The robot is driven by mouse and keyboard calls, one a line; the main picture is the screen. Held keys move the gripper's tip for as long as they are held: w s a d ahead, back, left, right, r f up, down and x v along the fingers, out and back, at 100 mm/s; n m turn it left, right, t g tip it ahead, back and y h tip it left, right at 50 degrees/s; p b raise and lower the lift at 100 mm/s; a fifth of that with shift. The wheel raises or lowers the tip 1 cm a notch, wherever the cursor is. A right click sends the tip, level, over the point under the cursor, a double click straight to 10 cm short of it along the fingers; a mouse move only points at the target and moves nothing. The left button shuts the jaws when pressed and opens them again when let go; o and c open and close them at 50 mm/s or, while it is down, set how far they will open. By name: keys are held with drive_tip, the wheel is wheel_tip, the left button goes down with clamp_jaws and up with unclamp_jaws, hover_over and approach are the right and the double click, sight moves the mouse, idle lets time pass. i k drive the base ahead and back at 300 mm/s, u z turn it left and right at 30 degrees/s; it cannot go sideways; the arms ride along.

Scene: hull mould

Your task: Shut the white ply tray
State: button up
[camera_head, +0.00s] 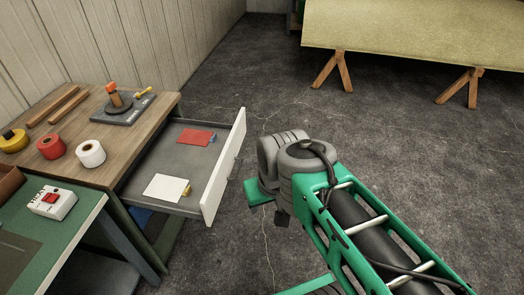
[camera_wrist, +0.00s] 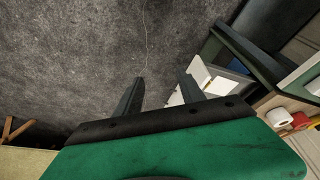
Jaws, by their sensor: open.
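The white-fronted tray (camera_head: 226,166) is a drawer pulled well out from the wooden-topped bench. In the wrist view part of the tray (camera_wrist: 201,73) shows behind and beside the right finger.
The bench top (camera_head: 70,142) carries several tape rolls, wooden strips and a dark stand. A green-topped table (camera_head: 86,215) with a red-buttoned box adjoins it in front. A pale hull mould (camera_head: 410,32) stands on wooden trestles at the back right. The floor between is clear.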

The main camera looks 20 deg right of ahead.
sight(209, 169)
drive_tip(key=u, duration=0.6)
drive_tip(key=i, duration=1.05)
drive_tip(key=u, duration=0.15)
